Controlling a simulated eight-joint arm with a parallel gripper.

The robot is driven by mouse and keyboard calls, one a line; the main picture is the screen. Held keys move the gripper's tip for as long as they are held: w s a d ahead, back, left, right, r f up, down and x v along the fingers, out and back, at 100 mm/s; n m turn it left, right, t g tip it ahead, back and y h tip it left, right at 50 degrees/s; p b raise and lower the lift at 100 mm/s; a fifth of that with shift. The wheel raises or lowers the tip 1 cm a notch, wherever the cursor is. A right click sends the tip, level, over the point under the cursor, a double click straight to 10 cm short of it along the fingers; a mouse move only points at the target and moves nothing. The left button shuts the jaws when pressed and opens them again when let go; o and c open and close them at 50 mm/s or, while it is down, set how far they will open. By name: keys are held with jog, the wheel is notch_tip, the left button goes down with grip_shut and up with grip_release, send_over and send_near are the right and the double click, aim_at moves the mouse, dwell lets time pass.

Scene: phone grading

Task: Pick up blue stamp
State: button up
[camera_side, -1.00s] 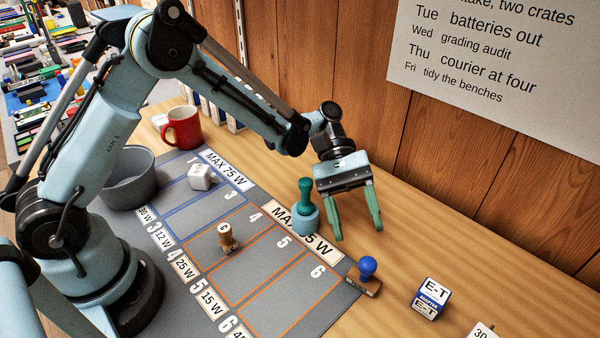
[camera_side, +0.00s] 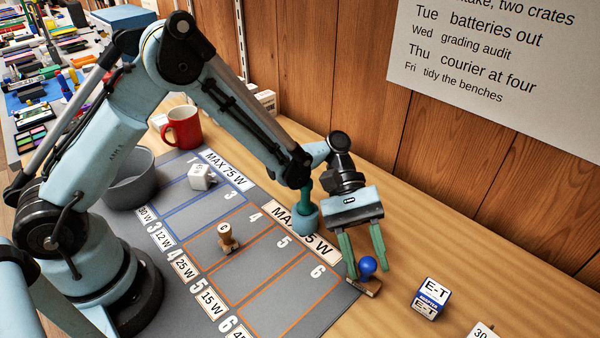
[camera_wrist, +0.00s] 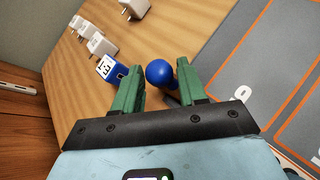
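The blue stamp (camera_side: 367,267) has a round blue knob on a wooden base and stands upright on the table, just off the right corner of the grey mat. My gripper (camera_side: 366,271) is open, its green fingers pointing down at the stamp. In the wrist view the blue knob (camera_wrist: 159,72) shows between the two fingertips of my gripper (camera_wrist: 160,80), closer to the right one. I cannot tell whether a finger touches it. Most of the stamp's base is hidden in the wrist view.
A blue and white E-T box (camera_side: 430,298) stands right of the stamp. A red mug (camera_side: 184,128) stands behind.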

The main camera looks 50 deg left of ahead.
grip_shut()
jog(key=shift+r, duration=0.15)
